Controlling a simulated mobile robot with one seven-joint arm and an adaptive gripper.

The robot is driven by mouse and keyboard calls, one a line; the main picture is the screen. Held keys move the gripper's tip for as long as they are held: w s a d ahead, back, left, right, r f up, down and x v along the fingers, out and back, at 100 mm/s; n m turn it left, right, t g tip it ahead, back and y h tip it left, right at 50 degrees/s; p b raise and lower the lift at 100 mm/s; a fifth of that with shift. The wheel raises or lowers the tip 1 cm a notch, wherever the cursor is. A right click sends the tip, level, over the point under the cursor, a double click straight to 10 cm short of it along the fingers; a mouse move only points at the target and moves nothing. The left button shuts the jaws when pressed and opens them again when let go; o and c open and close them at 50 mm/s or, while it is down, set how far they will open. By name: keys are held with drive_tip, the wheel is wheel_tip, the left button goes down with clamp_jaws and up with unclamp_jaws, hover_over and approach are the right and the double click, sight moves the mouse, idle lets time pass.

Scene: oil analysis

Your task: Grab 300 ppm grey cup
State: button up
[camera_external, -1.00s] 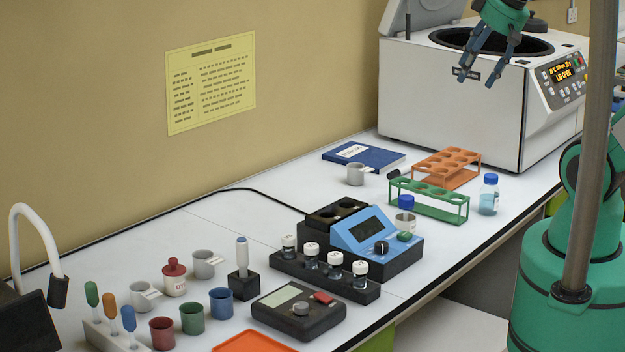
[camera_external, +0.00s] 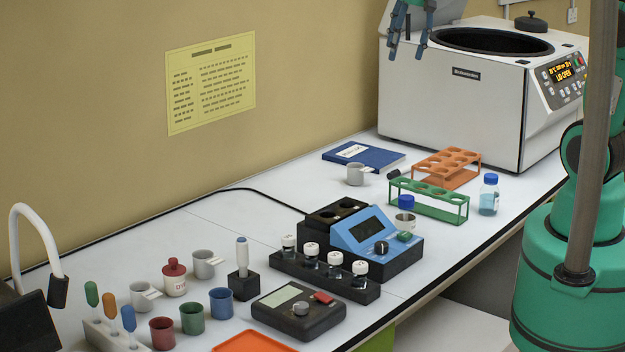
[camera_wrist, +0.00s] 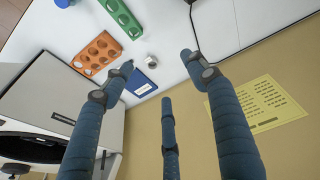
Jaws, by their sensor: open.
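One grey cup (camera_external: 355,174) stands by the blue notebook, and two more, a front grey cup (camera_external: 142,297) and a rear grey cup (camera_external: 203,266), stand at the left with white tags. The tag writing is too small to read, so I cannot tell which is 300 ppm. My gripper (camera_external: 407,52) is open and empty, high in front of the centrifuge's left part, well above the table. In the wrist view, the cup by the notebook (camera_wrist: 151,61) shows between and beyond the open fingers (camera_wrist: 158,70).
The centrifuge (camera_external: 450,105) stands with its lid raised. A blue notebook (camera_external: 362,156), orange rack (camera_external: 447,168), green rack (camera_external: 428,199) and blue-capped bottle (camera_external: 489,195) surround the far grey cup. A blue analyser (camera_external: 365,235) stands nearer. The table left of the notebook is clear.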

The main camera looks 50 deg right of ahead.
drive_tip(key=w+d+f+n+g+p, duration=0.1)
drive_tip(key=w+d+f, duration=0.2)
drive_tip(key=w+f, duration=0.3)
drive_tip(key=w+d+f+g+p, duration=0.15)
drive_tip(key=w+d+f, duration=0.3)
drive_tip(key=w, duration=0.45)
drive_tip(key=w+d+f+p, duration=0.1)
drive_tip(key=w+f, duration=0.3)
drive_tip(key=f, duration=0.4)
drive_tip(key=w+d+f+n+p, duration=0.1)
drive_tip(key=w+d+f, duration=0.2)
drive_tip(key=f, duration=0.5)
drive_tip(key=shift+w+d+g, duration=0.35)
drive_tip(key=shift+d, duration=0.35)
drive_tip(key=shift+f, duration=0.15)
hover_over(359, 175)
drive_tip(key=w+d, duration=0.1)
drive_tip(key=w, duration=0.1)
drive_tip(key=shift+s+f, duration=0.1)
drive_tip(key=shift+f, duration=4.1)
drive_tip(key=shift+f, duration=0.1)
drive_tip(key=shift+f+p, duration=0.3)
drive_tip(key=shift+f, duration=2.2)
